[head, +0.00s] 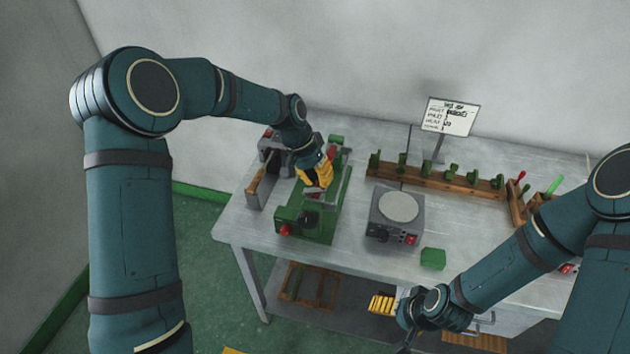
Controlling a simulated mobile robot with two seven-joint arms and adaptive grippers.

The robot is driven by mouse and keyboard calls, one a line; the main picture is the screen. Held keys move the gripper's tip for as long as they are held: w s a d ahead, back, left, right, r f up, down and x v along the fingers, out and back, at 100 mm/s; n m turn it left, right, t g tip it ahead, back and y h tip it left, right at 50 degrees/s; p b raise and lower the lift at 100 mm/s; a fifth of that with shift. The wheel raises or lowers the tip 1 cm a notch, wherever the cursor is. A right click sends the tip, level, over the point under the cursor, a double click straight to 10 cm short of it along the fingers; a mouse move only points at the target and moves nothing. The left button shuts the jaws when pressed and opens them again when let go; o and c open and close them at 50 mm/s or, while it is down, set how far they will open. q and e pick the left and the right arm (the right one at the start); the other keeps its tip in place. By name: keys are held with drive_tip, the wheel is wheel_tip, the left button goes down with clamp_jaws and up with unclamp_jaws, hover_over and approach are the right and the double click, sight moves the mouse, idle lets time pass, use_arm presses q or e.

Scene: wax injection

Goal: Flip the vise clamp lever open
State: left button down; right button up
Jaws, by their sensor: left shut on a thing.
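The green vise (305,217) sits on the left part of the table, with a red knob (284,230) at its front. My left gripper (317,192) reaches down onto the vise from above. It is shut on a part at the top of the vise, which appears to be the clamp lever. The gripper's yellow body hides most of that part, so the lever's angle cannot be made out. My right gripper (407,334) is low at the table's front edge, apart from the vise, and its fingers are too dark to read.
A grey unit with a round plate (398,207) stands right of the vise, near a green block (433,258). A wooden rack (430,180) of green pieces lies behind, below a sign (450,117). A grey holder (254,196) stands left of the vise.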

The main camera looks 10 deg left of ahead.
use_arm(q)
drive_tip(key=shift+a+r+h+b, duration=0.15)
drive_tip(key=shift+a+h+b, duration=0.2)
drive_tip(key=shift+a+h, duration=0.5)
drive_tip(key=shift+w+a+r+h+b, duration=0.15)
drive_tip(key=shift+h+b, duration=0.15)
drive_tip(key=shift+h, duration=0.25)
drive_tip(key=shift+s+a+h+b, duration=0.1)
drive_tip(key=shift+h+b, duration=0.15)
drive_tip(key=shift+h, duration=0.25)
drive_tip(key=h+b, duration=0.1)
drive_tip(key=a+h, duration=0.1)
drive_tip(key=shift+a+h+b, duration=0.3)
drive_tip(key=shift+h+b, duration=0.1)
drive_tip(key=shift+w+a+h+b, duration=0.1)
drive_tip(key=shift+a+h+b, duration=0.5)
drive_tip(key=shift+h, duration=0.3)
drive_tip(key=h+b, duration=0.7)
drive_tip(key=h, duration=0.2)
approach(317, 182)
drive_tip(key=shift+w+d+r, duration=0.2)
drive_tip(key=shift+w+r, duration=0.05)
drive_tip(key=shift+r, duration=0.2)
drive_tip(key=shift+w+d+r, duration=0.15)
drive_tip(key=shift+w+r, duration=0.1)
drive_tip(key=shift+r, duration=0.2)
use_arm(e)
wheel_tip(317, 182, down, 12)
drive_tip(key=s, duration=0.2)
drive_tip(key=shift+a+g, duration=0.3)
